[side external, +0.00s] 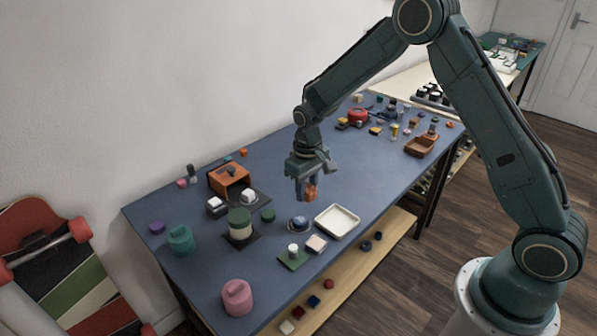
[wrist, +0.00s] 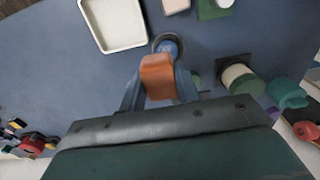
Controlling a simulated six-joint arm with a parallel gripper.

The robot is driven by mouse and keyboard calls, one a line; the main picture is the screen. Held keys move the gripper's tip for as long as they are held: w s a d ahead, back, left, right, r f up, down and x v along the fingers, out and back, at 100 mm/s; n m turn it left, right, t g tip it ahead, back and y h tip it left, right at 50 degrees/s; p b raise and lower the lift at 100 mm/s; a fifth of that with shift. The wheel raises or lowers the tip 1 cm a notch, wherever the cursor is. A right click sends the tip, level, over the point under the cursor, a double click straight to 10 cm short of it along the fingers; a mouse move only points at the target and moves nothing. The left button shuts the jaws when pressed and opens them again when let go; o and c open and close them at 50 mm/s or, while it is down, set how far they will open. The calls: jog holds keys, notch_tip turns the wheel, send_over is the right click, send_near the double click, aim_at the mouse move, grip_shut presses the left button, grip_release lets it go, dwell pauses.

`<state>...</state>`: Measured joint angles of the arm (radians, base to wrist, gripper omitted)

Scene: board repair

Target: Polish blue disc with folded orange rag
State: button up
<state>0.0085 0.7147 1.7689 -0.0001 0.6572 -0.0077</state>
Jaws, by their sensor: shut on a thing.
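My gripper (side external: 307,190) is shut on the folded orange rag (side external: 311,193) and holds it above the blue table. In the wrist view the orange rag (wrist: 158,76) sits between the two fingers (wrist: 160,90). The blue disc (side external: 299,222) lies on a round grey base on the table, below and in front of the gripper in the side view. In the wrist view the blue disc (wrist: 167,46) shows just beyond the rag, partly hidden by it. The rag appears apart from the disc.
A white tray (side external: 337,221) stands right of the disc. A green square with a white knob (side external: 293,250) and a pink block (side external: 316,244) lie in front. A green-and-cream cylinder (side external: 240,224) stands to the left. The table behind the gripper has bare room.

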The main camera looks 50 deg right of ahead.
jog(key=shift+s+d, duration=0.15)
dwell(0.4)
jog(key=shift+f, duration=0.15)
send_over(307, 219)
jog(key=shift+s+f, duration=0.1)
jog(key=shift+f, duration=2.6)
jog(key=shift+w+a+f, duration=0.25)
jog(key=shift+f, duration=0.35)
jog(key=shift+w+a+f, duration=0.2)
jog(key=shift+f, duration=0.35)
jog(key=shift+c, duration=0.4)
jog(key=shift+w+a+f, duration=0.15)
jog(key=shift+w+a, duration=0.9)
jog(key=shift+a, duration=0.05)
jog(key=s+d, duration=0.3)
jog(key=shift+d, duration=0.1)
jog(key=shift+r, duration=4.1)
